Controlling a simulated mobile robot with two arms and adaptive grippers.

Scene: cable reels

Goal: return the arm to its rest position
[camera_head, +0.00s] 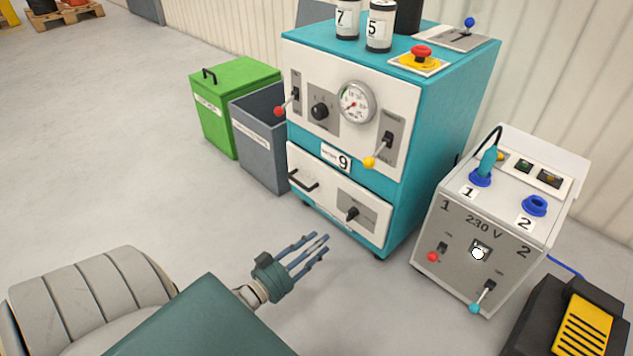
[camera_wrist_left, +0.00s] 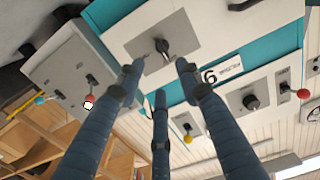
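My left gripper (camera_head: 318,250) reaches in from the lower left in the head view, in the air in front of the teal cabinet (camera_head: 437,130). Its three blue fingers are spread apart with nothing between them. In the left wrist view the open fingers (camera_wrist_left: 160,80) point toward the cabinet's lower front, where a dark knob (camera_wrist_left: 164,48) shows between and beyond the tips. The gripper appears apart from the cabinet. My right gripper is in neither view.
The white drawer front (camera_head: 325,190) is closest to the fingers. A grey 230 V box (camera_head: 460,265) has a teal plug (camera_head: 487,160) in socket 1. Green (camera_head: 212,117) and grey (camera_head: 262,150) bins stand left of the cabinet. A black-yellow object (camera_head: 583,325) is lower right.

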